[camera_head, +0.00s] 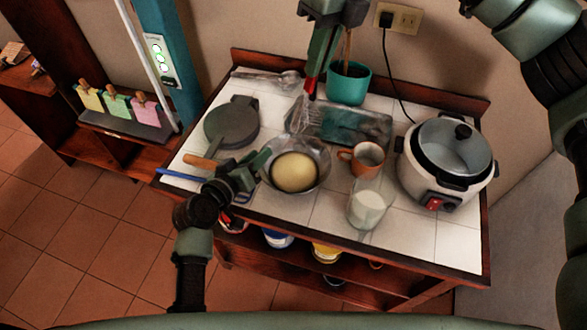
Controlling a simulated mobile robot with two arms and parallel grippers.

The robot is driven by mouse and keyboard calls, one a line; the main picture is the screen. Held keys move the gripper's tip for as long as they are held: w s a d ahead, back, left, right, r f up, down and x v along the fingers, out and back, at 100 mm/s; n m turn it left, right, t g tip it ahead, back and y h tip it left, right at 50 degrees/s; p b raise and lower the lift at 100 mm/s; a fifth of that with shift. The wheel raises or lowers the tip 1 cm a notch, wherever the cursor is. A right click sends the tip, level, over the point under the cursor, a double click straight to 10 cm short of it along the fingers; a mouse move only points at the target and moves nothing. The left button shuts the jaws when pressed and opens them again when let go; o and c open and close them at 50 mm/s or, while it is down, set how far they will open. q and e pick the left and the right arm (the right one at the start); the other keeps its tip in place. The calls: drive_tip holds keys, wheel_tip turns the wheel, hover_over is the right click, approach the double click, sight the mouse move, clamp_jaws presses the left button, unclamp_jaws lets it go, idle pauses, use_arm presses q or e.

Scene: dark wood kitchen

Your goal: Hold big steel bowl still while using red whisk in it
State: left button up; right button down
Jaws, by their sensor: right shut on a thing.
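The big steel bowl (324,166) stands on the white tiled counter with a pale yellow round mass in it. My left gripper (260,165) is at the bowl's left rim; whether its fingers close on the rim is too small to tell. My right gripper (314,88) points down from the top of the view and is shut on the red whisk (310,86). The whisk's wires show faintly below its red handle, by the bowl's far edge in the picture. I cannot tell how high they are above it.
A glass dish (365,129) and a teal pot (348,88) are behind the bowl. An orange mug (367,158), a glass jar (366,210) and a rice cooker (445,165) stand to the right. A dark round pan (232,124) lies to the left.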

use_arm(q)
drive_tip(key=v, duration=1.2)
drive_tip(key=shift+s+f, duration=0.1)
